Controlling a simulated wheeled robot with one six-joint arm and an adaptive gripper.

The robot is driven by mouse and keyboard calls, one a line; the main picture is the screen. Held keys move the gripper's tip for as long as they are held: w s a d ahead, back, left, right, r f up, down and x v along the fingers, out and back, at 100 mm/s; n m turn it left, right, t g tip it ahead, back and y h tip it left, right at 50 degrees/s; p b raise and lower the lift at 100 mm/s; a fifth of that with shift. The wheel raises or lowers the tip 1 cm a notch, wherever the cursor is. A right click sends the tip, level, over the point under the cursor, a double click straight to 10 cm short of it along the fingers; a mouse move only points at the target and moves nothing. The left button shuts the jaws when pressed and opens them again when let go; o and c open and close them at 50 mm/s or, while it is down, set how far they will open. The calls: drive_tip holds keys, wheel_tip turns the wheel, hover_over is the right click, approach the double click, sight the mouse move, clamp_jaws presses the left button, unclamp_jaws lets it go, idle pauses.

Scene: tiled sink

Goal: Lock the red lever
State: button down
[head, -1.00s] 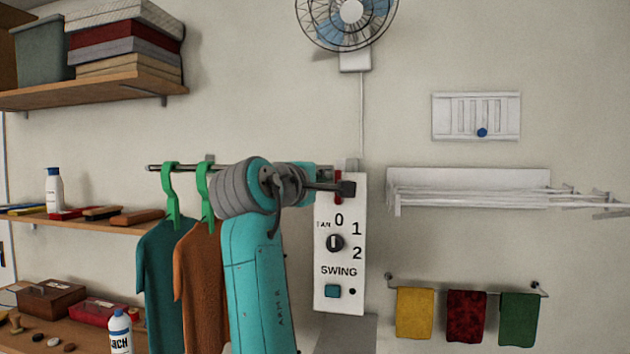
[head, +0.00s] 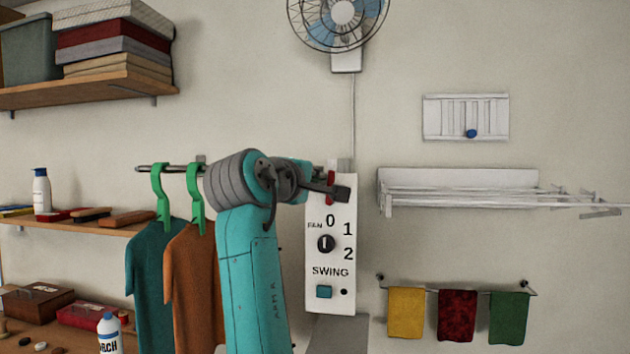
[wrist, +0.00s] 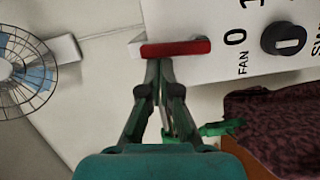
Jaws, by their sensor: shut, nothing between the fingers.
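The red lever (head: 331,184) stands upright at the top of the white control panel (head: 318,270) in the head view. My gripper (head: 341,193) is in front of it and covers part of it. In the wrist view, where the scene is turned on its side, the lever (wrist: 180,48) lies across the picture on the panel's edge. My gripper (wrist: 160,66) is shut and empty, with its fingertips at the lever's near side. I cannot tell whether they touch it.
The panel has a black knob (head: 326,243) and a teal button (head: 324,291). Clothes on green hangers (head: 161,192) hang left of my arm. A wall fan (head: 343,12) is above. A white drying rack (head: 460,178) and towels (head: 457,314) are to the right.

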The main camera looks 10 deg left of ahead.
drive_tip(key=d+m, duration=0.1)
drive_tip(key=m, duration=0.2)
drive_tip(key=d+m+g+y, duration=0.1)
drive_tip(key=m, duration=0.1)
drive_tip(key=shift+d+r, duration=0.25)
drive_tip(key=shift+d, duration=0.05)
drive_tip(key=shift+s+d+f+m+y, duration=0.1)
drive_tip(key=shift+d+m+y, duration=0.4)
drive_tip(key=shift+m, duration=0.7)
drive_tip(key=m, duration=0.1)
drive_tip(key=d+m+y, duration=0.1)
drive_tip(key=shift+d+f+m+g, duration=0.25)
drive_tip(key=shift+f+m+g, duration=0.15)
drive_tip(key=shift+a, duration=0.1)
drive_tip(key=shift+r, duration=0.65)
drive_tip(key=r+v, duration=0.2)
drive_tip(key=v, duration=0.8)
drive_tip(key=shift+r, duration=0.35)
